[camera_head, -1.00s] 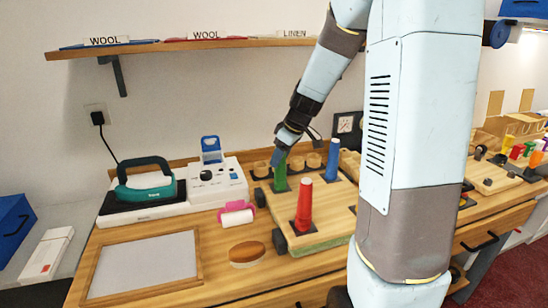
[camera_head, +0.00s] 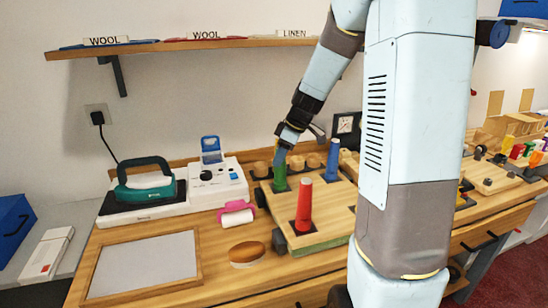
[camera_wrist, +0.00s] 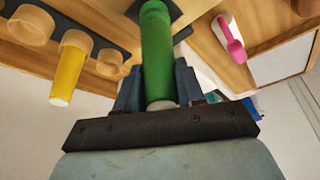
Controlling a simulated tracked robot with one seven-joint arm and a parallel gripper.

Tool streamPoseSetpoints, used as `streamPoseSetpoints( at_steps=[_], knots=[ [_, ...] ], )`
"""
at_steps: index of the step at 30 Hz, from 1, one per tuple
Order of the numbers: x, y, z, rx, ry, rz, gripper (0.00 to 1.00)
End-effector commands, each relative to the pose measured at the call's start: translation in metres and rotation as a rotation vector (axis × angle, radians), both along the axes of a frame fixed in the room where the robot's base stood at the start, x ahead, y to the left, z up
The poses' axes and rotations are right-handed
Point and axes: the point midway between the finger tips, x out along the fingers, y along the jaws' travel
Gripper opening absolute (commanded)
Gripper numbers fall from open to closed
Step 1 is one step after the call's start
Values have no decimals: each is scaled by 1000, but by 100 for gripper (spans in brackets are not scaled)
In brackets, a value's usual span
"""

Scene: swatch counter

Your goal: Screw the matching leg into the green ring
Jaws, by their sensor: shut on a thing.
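The green leg (camera_head: 280,182) stands upright on the wooden board (camera_head: 330,205), over a dark square plate. My gripper (camera_head: 281,160) is above it, shut on its upper end. In the wrist view the green leg (camera_wrist: 157,50) lies between the two fingers of my gripper (camera_wrist: 158,82). The foot of the leg meets the dark plate; I cannot make out a separate green ring. A red leg (camera_head: 304,205) and a blue leg (camera_head: 333,160) stand upright on the same board. A yellow leg (camera_wrist: 68,70) sits in a round wooden holder in the wrist view.
Round wooden holders (camera_wrist: 110,62) stand in a row behind the board. A framed panel (camera_head: 150,265) lies at the front left.

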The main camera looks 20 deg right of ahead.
Motion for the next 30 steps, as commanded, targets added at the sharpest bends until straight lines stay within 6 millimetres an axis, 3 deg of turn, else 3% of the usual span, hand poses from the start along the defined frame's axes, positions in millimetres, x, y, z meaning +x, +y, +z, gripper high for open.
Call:
streamPoseSetpoints(
  at_steps=[30],
  knots=[
    [0,1,0,-1,-1,-722,7]
  ],
)
